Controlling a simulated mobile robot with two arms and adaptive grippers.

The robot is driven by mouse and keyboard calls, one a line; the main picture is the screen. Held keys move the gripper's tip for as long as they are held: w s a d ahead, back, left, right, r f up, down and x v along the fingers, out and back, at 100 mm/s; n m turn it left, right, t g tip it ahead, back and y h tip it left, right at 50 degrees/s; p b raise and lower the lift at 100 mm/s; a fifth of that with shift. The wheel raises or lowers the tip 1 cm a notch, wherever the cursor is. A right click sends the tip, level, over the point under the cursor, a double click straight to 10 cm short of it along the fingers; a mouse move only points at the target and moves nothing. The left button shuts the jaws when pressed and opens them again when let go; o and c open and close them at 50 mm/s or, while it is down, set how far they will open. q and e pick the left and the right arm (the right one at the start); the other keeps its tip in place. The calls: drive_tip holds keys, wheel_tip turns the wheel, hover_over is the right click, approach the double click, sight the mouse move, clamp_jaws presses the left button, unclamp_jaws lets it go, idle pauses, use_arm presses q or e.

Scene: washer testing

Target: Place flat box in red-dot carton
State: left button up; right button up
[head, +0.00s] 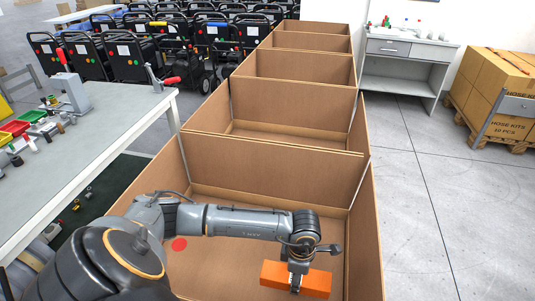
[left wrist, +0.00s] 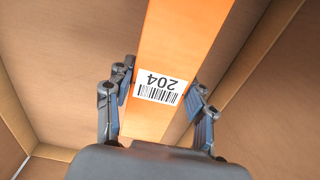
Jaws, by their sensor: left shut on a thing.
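The orange flat box (head: 316,284) is in my left gripper (head: 295,282), inside the outline of the nearest brown carton (head: 270,168). A red dot (head: 179,244) shows in that carton at the left. In the left wrist view the box (left wrist: 190,28) carries a white label with a barcode and "204". The fingers of the left gripper (left wrist: 160,85) stand on both sides of the box, and carton walls surround it. I cannot tell whether the box touches the carton floor. My right gripper is not in view.
Several more open cartons (head: 305,64) run in a row behind the nearest one. A grey worktable (head: 105,115) with tools and bins stands at the left. A grey desk (head: 405,50) and stacked boxes (head: 497,90) stand at the right. The floor (head: 450,200) right of the cartons is clear.

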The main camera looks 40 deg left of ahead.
use_arm(q)
wheel_tip(320, 180, down, 10)
drive_tip(key=shift+r, duration=0.1)
idle(0.4)
drive_tip(key=o, duration=1.4)
drive_tip(key=shift+f, duration=0.2)
wheel_tip(320, 180, up, 12)
drive_tip(key=shift+r, duration=0.2)
drive_tip(key=shift+p, duration=0.3)
